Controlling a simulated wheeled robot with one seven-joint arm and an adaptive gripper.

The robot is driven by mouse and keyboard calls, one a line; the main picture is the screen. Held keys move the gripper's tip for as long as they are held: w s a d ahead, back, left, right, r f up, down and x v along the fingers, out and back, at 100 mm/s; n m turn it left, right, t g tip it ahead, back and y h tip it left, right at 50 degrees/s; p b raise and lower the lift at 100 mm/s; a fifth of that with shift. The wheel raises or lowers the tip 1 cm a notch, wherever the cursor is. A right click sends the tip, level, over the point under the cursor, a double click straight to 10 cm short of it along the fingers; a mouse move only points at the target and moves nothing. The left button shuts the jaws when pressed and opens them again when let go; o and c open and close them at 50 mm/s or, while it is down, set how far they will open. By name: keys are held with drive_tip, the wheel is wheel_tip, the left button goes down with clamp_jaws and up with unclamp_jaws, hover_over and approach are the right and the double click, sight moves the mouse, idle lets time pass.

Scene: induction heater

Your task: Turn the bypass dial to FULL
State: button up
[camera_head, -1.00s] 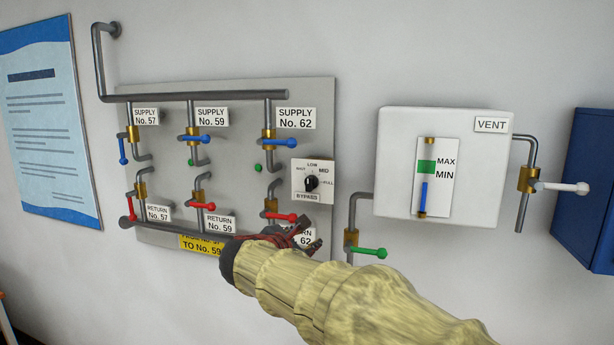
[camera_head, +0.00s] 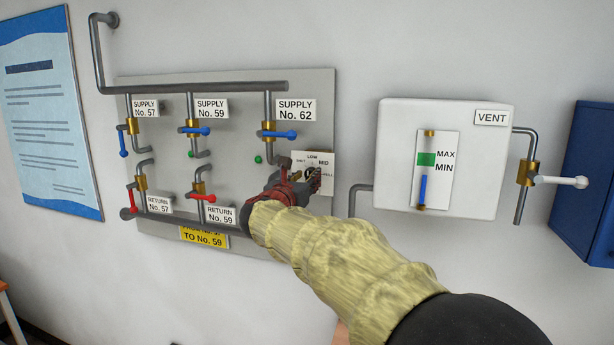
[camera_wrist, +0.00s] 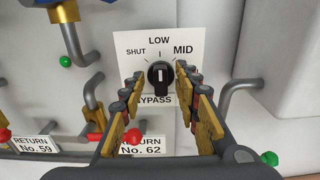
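The bypass dial (camera_wrist: 160,75) is a round black knob with a white pointer mark on a white plate (camera_wrist: 133,40) in the wrist view. The plate reads SHUT, LOW, MID and BYPASS; the pointer looks close to upright, and its exact setting is hard to tell. The FULL mark is hidden behind my finger in the wrist view. My gripper (camera_wrist: 160,110) is open, its two fingers spread to the left and right of the dial, with the knob between them. In the head view my gripper (camera_head: 300,178) covers most of the dial plate (camera_head: 327,160).
Blue-handled supply valves (camera_head: 275,134) and red-handled return valves (camera_head: 205,197) are on the grey panel (camera_head: 230,95) around the plate. A green handle (camera_wrist: 270,158) is at lower right in the wrist view. A white tank (camera_head: 395,130) stands to the right.

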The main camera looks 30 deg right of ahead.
drive_tip(key=shift+w+d, duration=0.2)
drive_tip(key=shift+d, duration=0.05)
drive_tip(key=shift+c, duration=0.5)
clamp_jaws()
